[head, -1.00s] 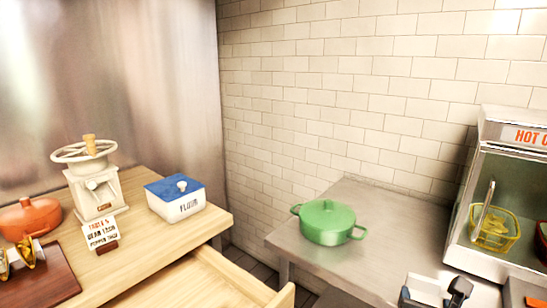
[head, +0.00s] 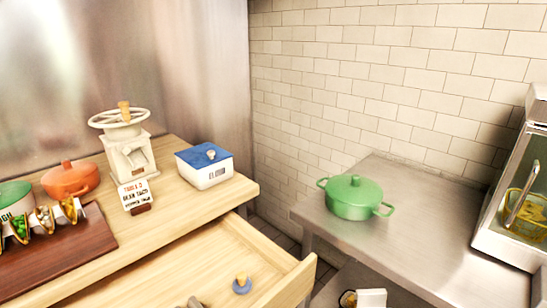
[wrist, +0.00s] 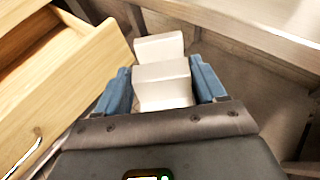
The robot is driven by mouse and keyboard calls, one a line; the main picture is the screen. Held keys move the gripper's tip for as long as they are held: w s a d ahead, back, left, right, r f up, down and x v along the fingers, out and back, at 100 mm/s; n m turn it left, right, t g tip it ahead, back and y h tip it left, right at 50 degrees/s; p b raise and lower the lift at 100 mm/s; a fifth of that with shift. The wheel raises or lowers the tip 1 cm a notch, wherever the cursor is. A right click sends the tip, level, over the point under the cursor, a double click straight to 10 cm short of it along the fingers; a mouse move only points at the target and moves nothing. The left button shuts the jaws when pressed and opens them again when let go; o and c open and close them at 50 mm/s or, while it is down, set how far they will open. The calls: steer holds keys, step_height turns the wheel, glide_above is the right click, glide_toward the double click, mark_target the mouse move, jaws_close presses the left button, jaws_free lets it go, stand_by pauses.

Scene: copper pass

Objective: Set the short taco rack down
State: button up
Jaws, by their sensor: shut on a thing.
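The short taco rack (wrist: 162,86) is a pale, blocky piece between the blue fingers of my gripper (wrist: 162,76) in the wrist view. My gripper is shut on it and holds it in the air beside the open wooden drawer (wrist: 75,85). In the head view a white part of the rack (head: 372,298) shows at the bottom edge, in front of the steel counter; the rest is cut off. A longer rack with several tacos (head: 45,220) stands on a dark red-brown board (head: 85,245) at the left of the wooden counter.
An orange pot (head: 70,180), a small sign (head: 136,196), a cream grinder (head: 128,155) and a blue-lidded flour box (head: 205,168) stand on the wooden counter. The drawer sticks out below it and holds a small knobbed item (head: 241,285). A green pot (head: 354,198) stands on the steel counter.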

step_height(320, 180, down, 10)
steer(key=s, duration=0.2)
steer(key=shift+s+a+r, duration=0.15)
steer(key=shift+r, duration=0.05)
steer(key=shift+a, duration=0.1)
stand_by(0.5)
